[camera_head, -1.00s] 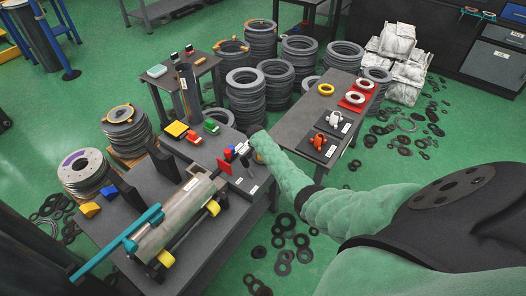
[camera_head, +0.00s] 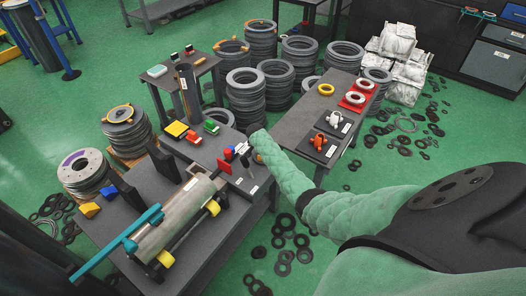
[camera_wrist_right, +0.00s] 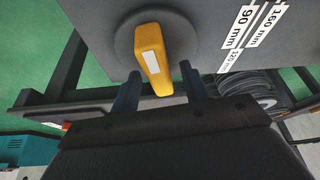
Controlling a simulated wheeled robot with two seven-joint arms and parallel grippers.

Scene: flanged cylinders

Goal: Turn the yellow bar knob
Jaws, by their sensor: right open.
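The yellow bar knob (camera_wrist_right: 153,60) sits on a round dark grey disc on a grey panel in the right wrist view. It carries a white stripe and its bar is slightly tilted from the picture's vertical. My right gripper (camera_wrist_right: 159,76) is open, with one dark finger on each side of the bar's lower end. Whether either finger touches the bar cannot be told. In the head view my right gripper (camera_head: 243,149) is small at the table's right edge, and I cannot make out the yellow knob there. My left gripper is not in view.
The dark table (camera_head: 215,250) holds a metal cylinder (camera_head: 175,222) with a teal bar, a red block (camera_head: 228,153) and coloured blocks. A side table (camera_head: 296,125) with rings stands to the right. Size labels (camera_wrist_right: 250,25) mark the panel. Loose rings lie on the green floor.

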